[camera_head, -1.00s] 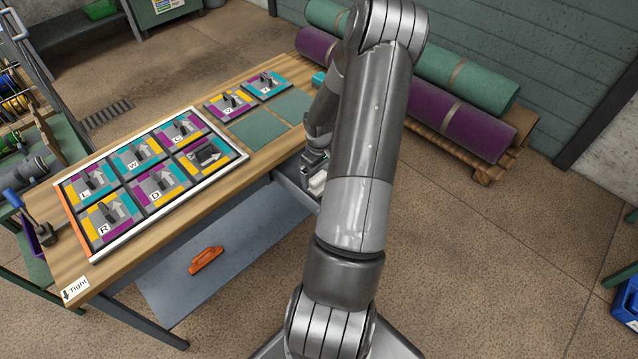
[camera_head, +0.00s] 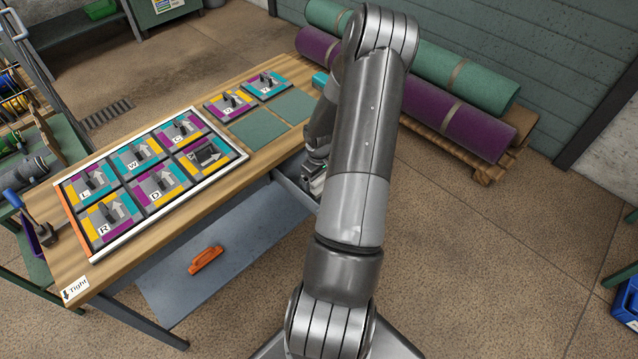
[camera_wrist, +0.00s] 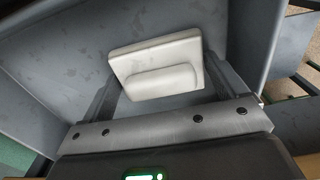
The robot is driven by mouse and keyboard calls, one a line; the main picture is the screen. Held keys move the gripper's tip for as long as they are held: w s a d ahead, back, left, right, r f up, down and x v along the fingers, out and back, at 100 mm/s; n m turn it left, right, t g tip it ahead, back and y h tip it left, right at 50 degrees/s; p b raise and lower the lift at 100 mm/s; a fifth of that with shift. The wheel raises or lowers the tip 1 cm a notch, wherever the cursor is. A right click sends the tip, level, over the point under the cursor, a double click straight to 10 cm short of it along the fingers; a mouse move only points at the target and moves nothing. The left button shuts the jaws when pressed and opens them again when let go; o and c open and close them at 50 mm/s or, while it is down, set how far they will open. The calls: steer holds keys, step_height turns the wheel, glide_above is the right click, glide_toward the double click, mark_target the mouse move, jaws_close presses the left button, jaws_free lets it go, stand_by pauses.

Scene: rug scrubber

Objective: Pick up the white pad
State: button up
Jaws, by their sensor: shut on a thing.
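The white pad (camera_wrist: 148,56) is a pale block with a raised rounded grip, seen in the upper middle of the wrist view. My gripper (camera_wrist: 160,82) has a finger on each side of it and is shut on the pad. The pad is inside or just above a grey open drawer (camera_wrist: 50,62); whether it touches the drawer floor I cannot tell. In the head view the drawer (camera_head: 297,190) sticks out from the workbench's front, and my arm hides the pad there.
The wooden workbench (camera_head: 185,225) carries a white-framed board (camera_head: 100,256) of patterned tiles with grips. Two more tiles and two green squares (camera_head: 258,129) lie behind it. An orange-handled item (camera_head: 205,260) rests on the lower shelf. Rolled rugs (camera_head: 468,80) lie on a pallet at the right.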

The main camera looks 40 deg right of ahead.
step_height(320, 180, up, 10)
steer(key=o, duration=0.5)
steer(key=c, duration=0.6)
